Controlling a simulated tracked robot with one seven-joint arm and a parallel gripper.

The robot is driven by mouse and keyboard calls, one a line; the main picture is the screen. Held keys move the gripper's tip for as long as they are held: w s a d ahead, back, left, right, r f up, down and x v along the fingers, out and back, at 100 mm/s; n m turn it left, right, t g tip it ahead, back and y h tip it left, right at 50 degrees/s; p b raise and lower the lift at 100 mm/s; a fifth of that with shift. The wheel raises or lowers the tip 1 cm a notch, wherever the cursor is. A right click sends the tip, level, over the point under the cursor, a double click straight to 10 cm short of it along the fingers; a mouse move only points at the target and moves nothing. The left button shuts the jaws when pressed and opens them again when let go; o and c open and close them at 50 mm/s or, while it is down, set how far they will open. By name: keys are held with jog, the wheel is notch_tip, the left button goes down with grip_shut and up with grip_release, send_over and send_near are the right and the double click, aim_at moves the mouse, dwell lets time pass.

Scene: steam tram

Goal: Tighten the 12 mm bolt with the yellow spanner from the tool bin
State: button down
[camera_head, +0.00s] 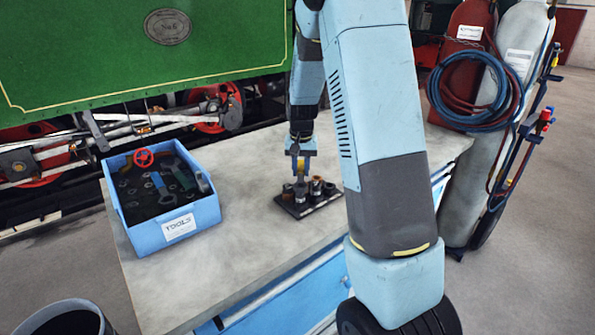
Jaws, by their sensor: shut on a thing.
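My gripper (301,157) points down over the workbench. It is shut on a yellow piece, the yellow spanner (300,167), of which only a small part shows. The spanner is just above or touching the bolts on a dark plate (322,202); I cannot tell which. Several upright bolts (316,186) stand on the plate, some dark and some brownish, and I cannot tell their sizes. The blue tool bin (145,237), labelled TOOLS, stands at the left of the bench with several tools inside.
The grey workbench top (240,215) is clear between bin and plate. The green tram (100,50) with its wheels and rods stands behind the bench. Gas cylinders (515,110) with coiled hoses stand at the right. A dark round bucket (70,320) is at the lower left.

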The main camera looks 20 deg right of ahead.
jog(key=shift+r, duration=0.45)
jog(key=shift+r, duration=1.35)
jog(key=shift+s+a, duration=0.1)
